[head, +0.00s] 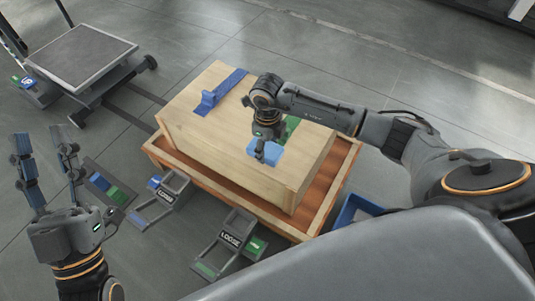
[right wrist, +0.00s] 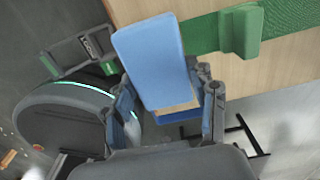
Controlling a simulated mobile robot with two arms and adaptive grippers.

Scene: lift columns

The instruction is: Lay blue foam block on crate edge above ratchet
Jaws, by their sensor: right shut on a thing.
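The blue foam block (head: 265,149) is in my right gripper (head: 266,146), over the top of the wooden crate (head: 215,135) near its right side. In the right wrist view the block (right wrist: 150,62) sits between the fingers of my right gripper (right wrist: 165,105). I cannot tell whether it touches the crate. A green strap (right wrist: 292,28) crosses the crate, with a green ratchet-like piece (right wrist: 241,30) beside the block. A blue strap (head: 232,80) with a blue ratchet-like piece (head: 208,101) crosses farther left. My left gripper (head: 42,138) is open and empty, left of the crate.
The crate stands on an orange-brown wooden base (head: 170,156). Small grey stands marked LOOSE (head: 231,238) are on the floor in front. A blue bin (head: 350,210) is at the right. A grey-topped cart (head: 82,55) stands back left. Open floor lies behind the crate.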

